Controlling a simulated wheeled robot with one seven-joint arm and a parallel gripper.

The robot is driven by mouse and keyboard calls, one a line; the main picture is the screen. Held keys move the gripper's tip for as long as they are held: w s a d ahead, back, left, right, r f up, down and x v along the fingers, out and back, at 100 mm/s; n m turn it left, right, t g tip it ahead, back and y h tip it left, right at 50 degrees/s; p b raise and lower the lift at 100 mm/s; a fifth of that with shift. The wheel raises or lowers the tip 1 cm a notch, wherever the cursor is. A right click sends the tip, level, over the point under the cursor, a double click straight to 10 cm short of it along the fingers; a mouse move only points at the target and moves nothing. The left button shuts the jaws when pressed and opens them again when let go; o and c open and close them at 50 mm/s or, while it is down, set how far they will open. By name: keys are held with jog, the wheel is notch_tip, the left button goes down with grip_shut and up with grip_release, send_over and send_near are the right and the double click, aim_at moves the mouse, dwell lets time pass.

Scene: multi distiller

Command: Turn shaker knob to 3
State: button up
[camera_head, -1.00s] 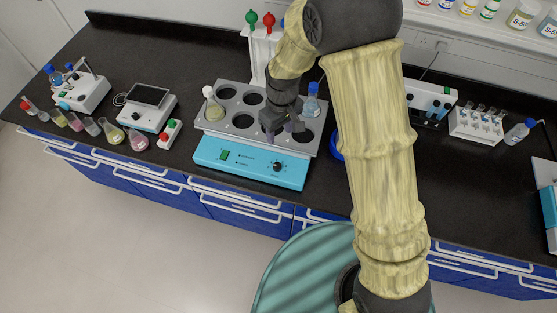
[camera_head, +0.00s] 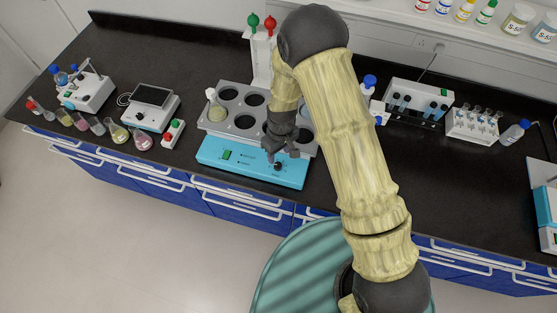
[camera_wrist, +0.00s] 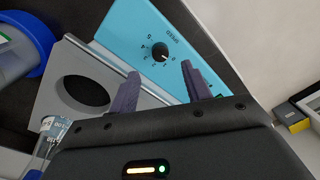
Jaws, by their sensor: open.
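The shaker has a light-blue front panel (camera_head: 240,168) and a grey top (camera_head: 215,125) with round holes. Its small black knob (camera_head: 278,166) is on the right part of the panel. In the wrist view the knob (camera_wrist: 160,51) shows with a number scale around it. A white mark on it seems to point to the lower right, near the 0. My gripper (camera_head: 283,152) hangs just above and behind the knob. It is open and empty; in the wrist view its dark fingers (camera_wrist: 160,72) lie either side of the knob's line, apparently not touching it.
A flask (camera_head: 215,112) stands on the shaker's left. A red-and-green-button box (camera_head: 173,134) and a stirrer (camera_head: 150,108) are to its left. A pipette stand (camera_head: 262,55) is behind. The black bench right of my arm has free room.

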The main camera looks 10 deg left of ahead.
aim_at(278, 165)
jog(key=shift+s+a+f+p, duration=0.1)
jog(key=shift+f+p, duration=0.45)
jog(key=shift+f, duration=1.2)
jog(key=shift+a+f+p, duration=0.1)
jog(key=shift+f+p, duration=0.45)
jog(key=shift+f, duration=1.2)
jog(key=c, duration=1)
